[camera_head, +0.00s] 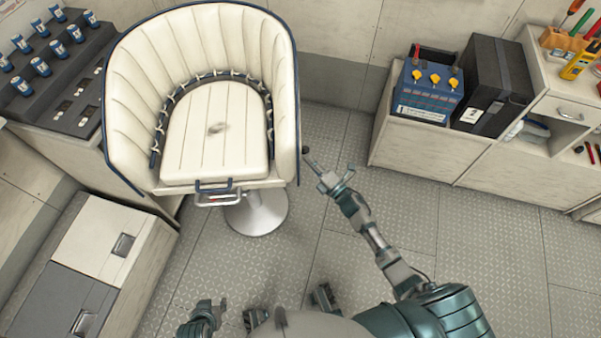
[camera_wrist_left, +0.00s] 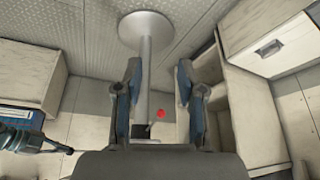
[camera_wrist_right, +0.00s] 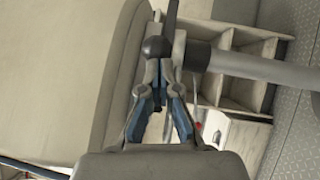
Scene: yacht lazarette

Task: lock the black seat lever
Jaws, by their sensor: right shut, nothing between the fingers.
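The white pedestal seat (camera_head: 215,120) stands left of centre in the head view. The black seat lever, with a round knob (camera_head: 306,150), is at the seat's right side. In the right wrist view the black lever (camera_wrist_right: 156,47) is directly ahead of the fingertips, its arm running up out of frame. My right gripper (camera_head: 314,165) is shut and empty, its tips (camera_wrist_right: 159,68) at the knob; I cannot tell whether they touch it. My left gripper (camera_head: 213,303) is low, in front of the seat, and open. The left wrist view shows its fingers (camera_wrist_left: 159,68) apart.
A red knob (camera_wrist_left: 161,114) shows by the seat's grey post (camera_wrist_left: 146,75). A blue battery (camera_head: 428,90) and a black case (camera_head: 493,82) sit on the right cabinet (camera_head: 420,145). Light and grey lockers (camera_head: 105,235) stand at left. The floor right of the seat is clear.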

